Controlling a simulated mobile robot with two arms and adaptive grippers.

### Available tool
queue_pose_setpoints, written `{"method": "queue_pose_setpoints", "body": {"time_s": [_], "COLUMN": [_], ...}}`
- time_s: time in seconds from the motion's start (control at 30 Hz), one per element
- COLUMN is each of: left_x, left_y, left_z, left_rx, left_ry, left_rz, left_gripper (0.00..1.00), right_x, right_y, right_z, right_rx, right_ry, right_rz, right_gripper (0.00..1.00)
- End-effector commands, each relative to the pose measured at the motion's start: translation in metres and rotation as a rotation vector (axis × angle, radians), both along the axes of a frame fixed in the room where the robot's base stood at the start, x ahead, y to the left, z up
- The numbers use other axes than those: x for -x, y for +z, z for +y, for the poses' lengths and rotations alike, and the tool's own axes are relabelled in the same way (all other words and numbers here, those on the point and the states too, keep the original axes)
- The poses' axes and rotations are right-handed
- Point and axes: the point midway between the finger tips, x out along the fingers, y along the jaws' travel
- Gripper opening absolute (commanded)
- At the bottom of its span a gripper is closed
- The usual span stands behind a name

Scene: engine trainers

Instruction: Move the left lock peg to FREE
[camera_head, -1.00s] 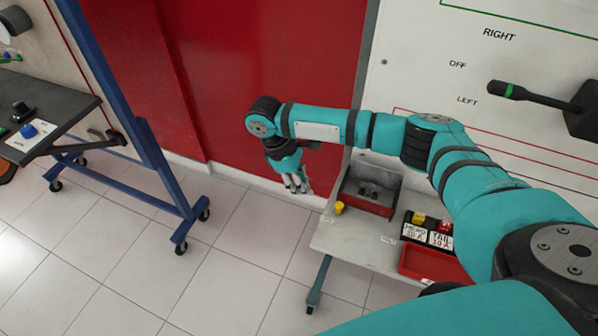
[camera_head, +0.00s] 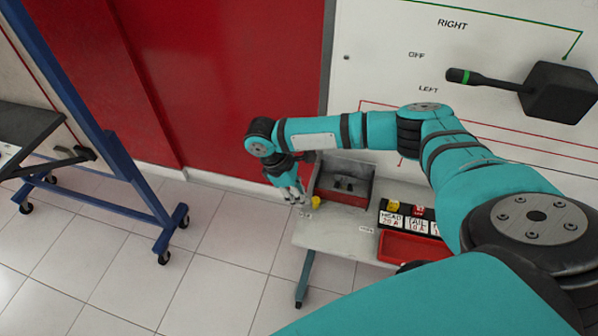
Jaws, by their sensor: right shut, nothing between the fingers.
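No lock peg and no FREE marking can be made out in the head view. My right gripper (camera_head: 295,194) hangs at the end of the teal arm, pointing down beside the left edge of the grey trainer shelf. It is shut and empty. A small yellow piece (camera_head: 316,202) lies on the shelf close to its fingertips; I cannot tell if they touch. My left gripper is not in view.
The grey shelf (camera_head: 335,229) carries a red-fronted box (camera_head: 342,196), labelled fuse cards (camera_head: 391,221) and a red tray (camera_head: 405,247). A black lever (camera_head: 478,77) juts from the white panel (camera_head: 385,45). A blue stand (camera_head: 128,175) is at left, with open tiled floor (camera_head: 225,235) between.

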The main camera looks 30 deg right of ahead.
Motion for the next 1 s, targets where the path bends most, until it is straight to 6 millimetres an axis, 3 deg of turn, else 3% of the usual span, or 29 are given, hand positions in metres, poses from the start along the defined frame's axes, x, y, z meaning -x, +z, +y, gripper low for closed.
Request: {"method": "queue_pose_setpoints", "body": {"time_s": [1.0], "left_x": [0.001], "left_y": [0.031], "left_z": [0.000], "left_rx": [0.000], "left_ry": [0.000], "left_rz": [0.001], "left_gripper": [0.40], "right_x": [0.017], "right_y": [0.003], "right_z": [0.003], "right_rx": [-0.001], "right_ry": [0.134], "right_rz": [0.002], "right_gripper": [0.00]}}
